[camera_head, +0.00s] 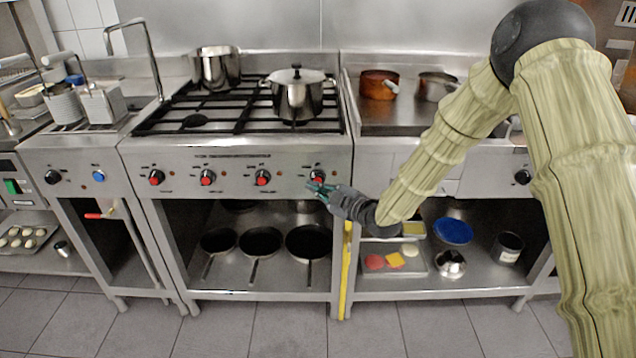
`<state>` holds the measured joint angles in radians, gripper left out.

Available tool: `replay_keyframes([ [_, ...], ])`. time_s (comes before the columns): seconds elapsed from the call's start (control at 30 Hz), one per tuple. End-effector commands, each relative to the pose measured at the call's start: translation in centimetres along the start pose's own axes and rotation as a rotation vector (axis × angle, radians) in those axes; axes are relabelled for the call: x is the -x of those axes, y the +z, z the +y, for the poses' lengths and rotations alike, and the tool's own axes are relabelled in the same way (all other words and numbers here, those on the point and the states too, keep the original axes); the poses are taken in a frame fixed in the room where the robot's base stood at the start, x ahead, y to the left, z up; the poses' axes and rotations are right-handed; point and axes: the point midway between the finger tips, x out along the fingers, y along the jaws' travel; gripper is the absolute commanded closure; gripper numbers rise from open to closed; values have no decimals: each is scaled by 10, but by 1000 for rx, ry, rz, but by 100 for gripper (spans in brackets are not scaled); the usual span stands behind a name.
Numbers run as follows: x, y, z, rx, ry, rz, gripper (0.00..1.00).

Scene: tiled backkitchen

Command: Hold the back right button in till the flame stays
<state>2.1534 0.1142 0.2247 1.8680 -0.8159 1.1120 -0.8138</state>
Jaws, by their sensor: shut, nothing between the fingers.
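The gas range (240,170) stands at centre left, with a row of several black knobs with red centres along its front panel. The rightmost red-centred knob (317,175) is partly hidden by the fingertips of my gripper (318,188). My gripper comes in from the right, its fingers shut and empty, at or just in front of that knob's lower side; I cannot tell whether they touch it. Another red-centred knob (263,178) sits to its left. A lidded steel pot (297,95) stands on the right burners and an open pot (216,68) at the back. I see no flame.
A griddle counter (400,122) with a copper pot (379,84) adjoins on the right. Frying pans (307,242) lie on the shelf below the range. A yellow strip (346,270) runs down between the units. The tiled floor in front is clear.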

Motion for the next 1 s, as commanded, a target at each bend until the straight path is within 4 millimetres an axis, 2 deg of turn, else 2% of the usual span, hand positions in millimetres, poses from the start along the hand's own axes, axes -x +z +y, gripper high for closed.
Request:
replay_keyframes([
  [1.0, -5, 3, 3, 2, 0, 0, 100],
])
